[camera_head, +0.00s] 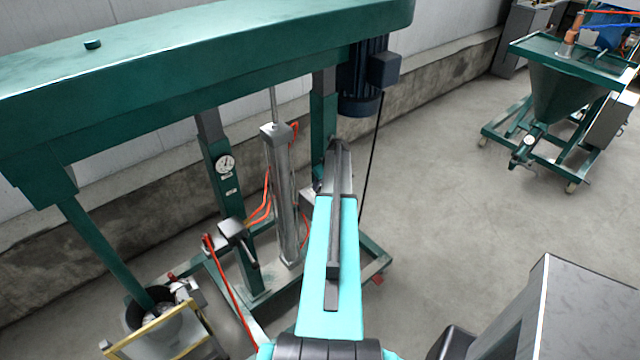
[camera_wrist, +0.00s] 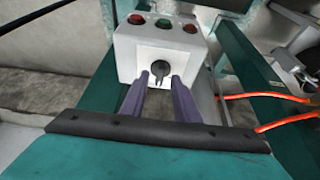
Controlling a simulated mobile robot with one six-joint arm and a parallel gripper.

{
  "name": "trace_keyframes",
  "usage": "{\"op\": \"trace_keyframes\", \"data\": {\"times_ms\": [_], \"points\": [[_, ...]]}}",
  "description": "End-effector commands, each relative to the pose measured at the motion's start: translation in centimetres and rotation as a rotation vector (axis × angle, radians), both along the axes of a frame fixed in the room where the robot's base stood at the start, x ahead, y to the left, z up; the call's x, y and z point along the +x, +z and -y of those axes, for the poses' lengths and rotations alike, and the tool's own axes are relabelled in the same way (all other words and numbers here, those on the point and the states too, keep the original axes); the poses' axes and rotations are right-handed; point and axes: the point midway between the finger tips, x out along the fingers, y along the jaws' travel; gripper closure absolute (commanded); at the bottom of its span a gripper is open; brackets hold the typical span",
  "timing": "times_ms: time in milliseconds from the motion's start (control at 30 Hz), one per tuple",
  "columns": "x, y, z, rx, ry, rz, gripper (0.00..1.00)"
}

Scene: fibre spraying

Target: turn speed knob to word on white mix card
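The speed knob (camera_wrist: 159,70) is a small dark knob with a pale pointer mark, on the front of a white control box (camera_wrist: 128,62) in the wrist view. Words around the knob are too small to read. My gripper (camera_wrist: 160,82) is open, with its two purple-grey fingers pointing at the box. The fingertips appear just below and to either side of the knob; I cannot tell whether they touch it. I cannot make out a white mix card in either view. In the head view my arm hides the knob.
Red, green and red buttons sit above the knob, the green one (camera_wrist: 163,24) in the middle. Orange hoses (camera_wrist: 265,96) run right of the box. The green mixer frame (camera_head: 215,70) spans overhead. A dial gauge (camera_head: 225,164) is on its post. A hopper (camera_head: 565,95) stands far right.

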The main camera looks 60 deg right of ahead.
Motion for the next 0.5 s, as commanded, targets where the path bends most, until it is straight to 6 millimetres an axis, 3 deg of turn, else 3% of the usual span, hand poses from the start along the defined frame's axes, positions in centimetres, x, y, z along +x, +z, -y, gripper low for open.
{"op": "trace_keyframes", "data": {"times_ms": [467, 500], "points": [[0.21, -0.77, 0.11, 0.000, -0.001, 0.000, 0.72], [0.19, -0.76, 0.12, 0.000, -0.001, 0.000, 0.79]]}}
